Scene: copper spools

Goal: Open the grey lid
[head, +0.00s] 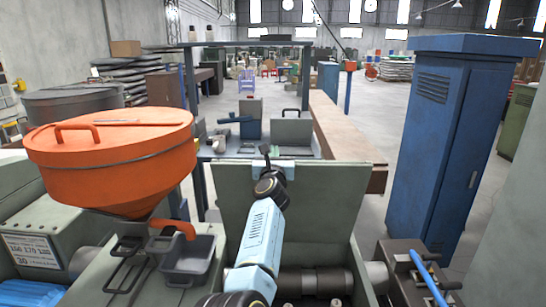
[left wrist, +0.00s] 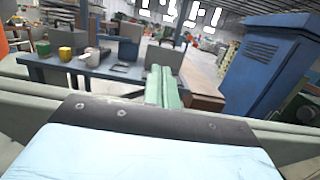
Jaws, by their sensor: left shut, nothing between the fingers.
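The grey lid (head: 325,205) stands raised, roughly upright, at the back of the machine in the head view. Its inner face shows, and the opening below it is uncovered. My left gripper (head: 266,152) is at the lid's top edge, left of its middle. It is shut and empty. My left arm hides part of the lid's left side. In the left wrist view, two pale green fingers (left wrist: 160,80) lie together, and a grey-green edge runs across behind my wrist. I cannot tell whether the fingers touch the lid. My right gripper is out of view.
An orange hopper (head: 115,150) stands to the left, above a small grey bin (head: 188,262). Dark cylinders (head: 315,282) lie in the opening. A tall blue cabinet (head: 450,140) stands to the right. A workbench (head: 255,145) with several items is behind the lid.

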